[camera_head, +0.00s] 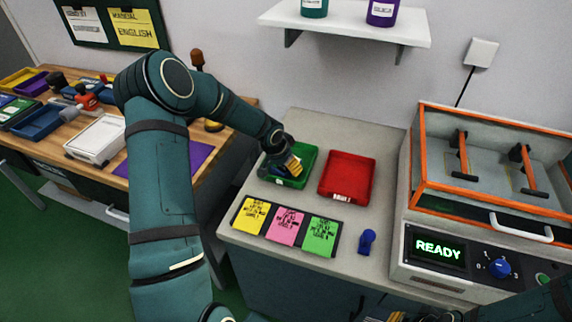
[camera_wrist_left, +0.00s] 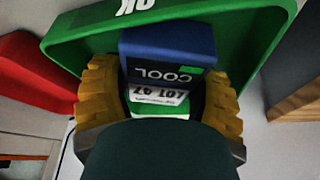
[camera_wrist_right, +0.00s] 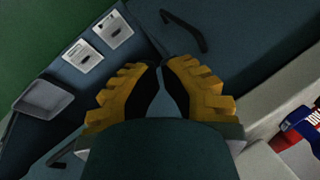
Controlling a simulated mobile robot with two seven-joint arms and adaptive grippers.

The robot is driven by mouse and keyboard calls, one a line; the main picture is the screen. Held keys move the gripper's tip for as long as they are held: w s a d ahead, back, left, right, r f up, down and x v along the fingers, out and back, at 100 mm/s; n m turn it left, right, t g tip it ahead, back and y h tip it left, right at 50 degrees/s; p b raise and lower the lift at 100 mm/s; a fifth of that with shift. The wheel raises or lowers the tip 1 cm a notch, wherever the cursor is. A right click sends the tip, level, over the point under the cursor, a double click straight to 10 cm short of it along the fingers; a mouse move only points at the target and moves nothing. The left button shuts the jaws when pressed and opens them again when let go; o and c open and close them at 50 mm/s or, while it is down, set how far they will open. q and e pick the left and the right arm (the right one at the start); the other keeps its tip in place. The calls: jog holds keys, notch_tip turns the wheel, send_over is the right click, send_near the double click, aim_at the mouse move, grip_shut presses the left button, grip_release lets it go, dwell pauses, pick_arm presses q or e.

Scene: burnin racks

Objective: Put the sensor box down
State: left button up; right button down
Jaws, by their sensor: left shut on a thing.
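The sensor box (camera_wrist_left: 168,48) is blue, with a dark face reading "COOL" and a white lot label. My left gripper (camera_head: 291,168) is shut on it, its yellow fingers on either side in the left wrist view (camera_wrist_left: 162,92). They are at the green tray (camera_head: 307,159), marked "OK", whose rim shows around the box in the left wrist view (camera_wrist_left: 75,35). I cannot tell whether the box touches the tray's floor. In the head view the gripper hides most of the box. My right gripper (camera_wrist_right: 162,68) is shut and empty, low over the cabinet front.
A red tray (camera_head: 347,178) stands right of the green one. Yellow, pink and green cards (camera_head: 285,226) lie in front, with a blue object (camera_head: 367,241) beside them. The orange-framed chamber (camera_head: 478,185) reads "READY". A shelf (camera_head: 345,22) hangs above; a wooden bench (camera_head: 75,130) is left.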

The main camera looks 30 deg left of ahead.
pick_arm(q)
jog(key=shift+f, duration=0.2)
jog(key=o, duration=1.3)
jog(key=shift+o, duration=0.2)
jog(key=shift+r, duration=0.1)
jog(key=shift+r, duration=0.15)
jog(key=p+v, duration=0.2)
jog(key=v, duration=1)
jog(key=shift+p, duration=0.4)
